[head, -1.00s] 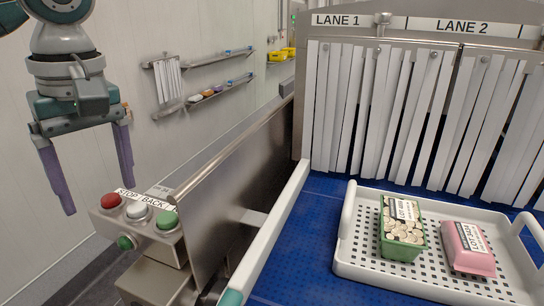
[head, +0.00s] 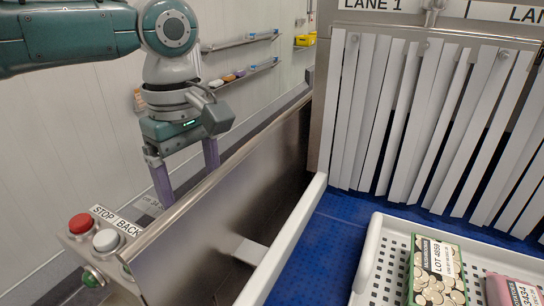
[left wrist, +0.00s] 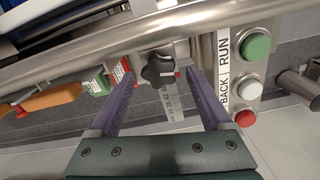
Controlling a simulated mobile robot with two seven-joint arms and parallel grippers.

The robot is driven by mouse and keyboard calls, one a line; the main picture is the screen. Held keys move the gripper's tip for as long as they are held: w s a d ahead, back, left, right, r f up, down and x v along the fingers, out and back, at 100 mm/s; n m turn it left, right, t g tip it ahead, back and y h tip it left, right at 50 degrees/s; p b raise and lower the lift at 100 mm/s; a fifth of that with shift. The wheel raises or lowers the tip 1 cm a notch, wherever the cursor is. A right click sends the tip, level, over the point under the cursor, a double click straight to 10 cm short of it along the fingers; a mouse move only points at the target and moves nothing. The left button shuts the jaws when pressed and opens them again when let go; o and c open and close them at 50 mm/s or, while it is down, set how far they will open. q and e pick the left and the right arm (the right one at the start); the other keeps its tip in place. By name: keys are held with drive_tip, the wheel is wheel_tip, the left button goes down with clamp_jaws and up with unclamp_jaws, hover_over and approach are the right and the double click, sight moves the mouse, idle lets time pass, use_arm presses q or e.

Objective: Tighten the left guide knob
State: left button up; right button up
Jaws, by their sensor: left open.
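A black lobed knob (left wrist: 158,68) sits on a metal bracket beside the steel rail in the left wrist view. A label strip with a scale (left wrist: 170,100) hangs below it. My left gripper (left wrist: 160,72) is open, with its two purple fingers on either side of the knob and visible gaps on both sides. I cannot tell whether the fingertips reach the knob's depth. In the head view my left gripper (head: 188,182) points down behind the steel side wall (head: 235,175), which partly hides its fingers. The knob is hidden there. My right gripper is in neither view.
A button box (head: 100,245) with red, white and green buttons stands left of the gripper. The blue belt (head: 315,255) carries a white tray (head: 372,250) with a green mushroom punnet (head: 437,270) and a pink pack (head: 512,290). Strip curtains (head: 420,120) hang behind.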

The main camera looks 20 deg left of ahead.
use_arm(q)
drive_tip(key=shift+f, duration=0.7)
drive_tip(key=shift+r, duration=0.1)
clamp_jaws()
